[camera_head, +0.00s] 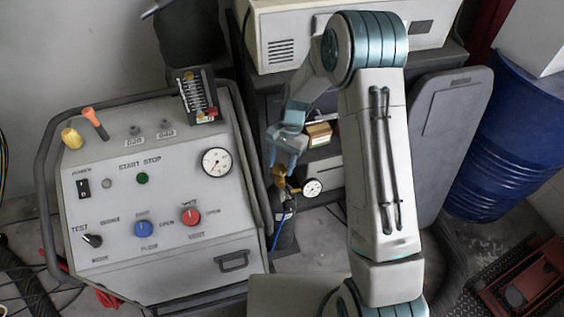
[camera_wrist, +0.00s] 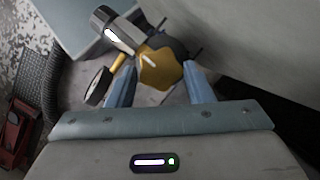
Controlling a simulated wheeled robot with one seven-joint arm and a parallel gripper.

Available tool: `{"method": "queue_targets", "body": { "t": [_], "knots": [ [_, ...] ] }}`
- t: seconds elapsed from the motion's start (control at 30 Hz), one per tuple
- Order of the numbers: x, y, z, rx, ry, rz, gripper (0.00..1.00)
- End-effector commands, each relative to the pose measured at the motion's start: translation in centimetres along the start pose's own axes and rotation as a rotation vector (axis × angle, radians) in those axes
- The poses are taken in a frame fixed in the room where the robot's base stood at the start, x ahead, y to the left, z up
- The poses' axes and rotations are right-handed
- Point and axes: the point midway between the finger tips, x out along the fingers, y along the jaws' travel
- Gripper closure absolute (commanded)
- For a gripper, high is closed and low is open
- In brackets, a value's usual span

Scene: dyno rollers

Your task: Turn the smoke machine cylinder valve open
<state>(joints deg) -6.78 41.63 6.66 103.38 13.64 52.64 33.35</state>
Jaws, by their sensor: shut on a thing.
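The smoke machine cylinder (camera_head: 284,228) is dark and stands upright beside the control cart. Its brass-yellow valve (camera_head: 280,180) sits on top, with a round white gauge (camera_head: 313,187) to the right. My gripper (camera_head: 283,163) reaches down to the valve from above. In the wrist view, the yellow valve knob (camera_wrist: 160,70) lies between the two blue fingers of my gripper (camera_wrist: 158,66), which is shut on it. A white mark shows on the knob's face. A silver fitting (camera_wrist: 112,30) and the gauge's edge (camera_wrist: 99,86) show to its left. The far finger's contact is partly hidden.
The grey control cart (camera_head: 165,200) with knobs and a gauge stands close on the left. A shelf unit with a small box (camera_head: 319,134) is behind the valve. A blue drum (camera_head: 508,140) stands at the right, and a red metal frame (camera_head: 520,285) lies at lower right.

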Motion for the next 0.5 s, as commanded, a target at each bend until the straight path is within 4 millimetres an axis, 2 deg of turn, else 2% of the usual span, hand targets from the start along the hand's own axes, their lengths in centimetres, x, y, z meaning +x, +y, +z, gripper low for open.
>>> {"method": "queue_targets", "body": {
  "t": [0.5],
  "knots": [
    [-0.07, -0.09, 0.00, -0.048, 0.001, 0.019, 0.76]
  ]
}}
